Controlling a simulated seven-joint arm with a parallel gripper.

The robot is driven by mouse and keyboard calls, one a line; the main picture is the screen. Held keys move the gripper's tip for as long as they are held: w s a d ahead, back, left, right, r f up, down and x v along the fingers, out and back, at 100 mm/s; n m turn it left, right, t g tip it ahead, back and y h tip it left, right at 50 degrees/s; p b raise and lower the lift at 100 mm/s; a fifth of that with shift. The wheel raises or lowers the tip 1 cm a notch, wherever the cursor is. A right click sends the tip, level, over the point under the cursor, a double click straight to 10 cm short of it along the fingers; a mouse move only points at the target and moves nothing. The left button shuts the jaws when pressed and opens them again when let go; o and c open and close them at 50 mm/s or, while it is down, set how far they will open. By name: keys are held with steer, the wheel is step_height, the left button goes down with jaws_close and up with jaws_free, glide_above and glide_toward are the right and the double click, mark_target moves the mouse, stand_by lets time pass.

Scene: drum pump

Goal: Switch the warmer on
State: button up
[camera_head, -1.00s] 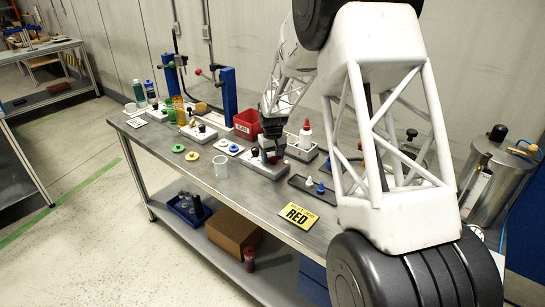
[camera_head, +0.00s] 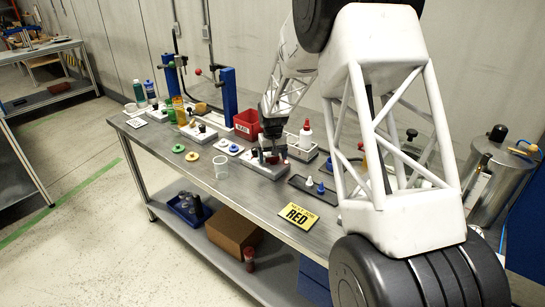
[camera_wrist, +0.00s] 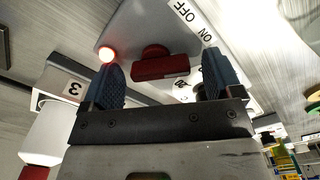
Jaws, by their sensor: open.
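A grey box with a red switch knob (camera_wrist: 160,66) and a white "ON OFF" label (camera_wrist: 197,22) fills the top of the wrist view; it appears to be the warmer (camera_wrist: 135,25). A small lamp (camera_wrist: 106,54) on it glows red. The knob's red bar lies nearly level in the picture. My gripper (camera_wrist: 161,76) is open, with one blue finger on each side of the knob and gaps to it. In the head view the warmer (camera_head: 270,171) sits on the bench, with my gripper (camera_head: 271,150) right over it, hiding most of its top.
A red bin (camera_head: 246,124) and a red-capped bottle (camera_head: 305,134) stand behind the warmer. A dark tray (camera_head: 312,190) with blue pieces lies to its right.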

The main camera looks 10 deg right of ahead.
steer(key=shift+r, duration=3.9)
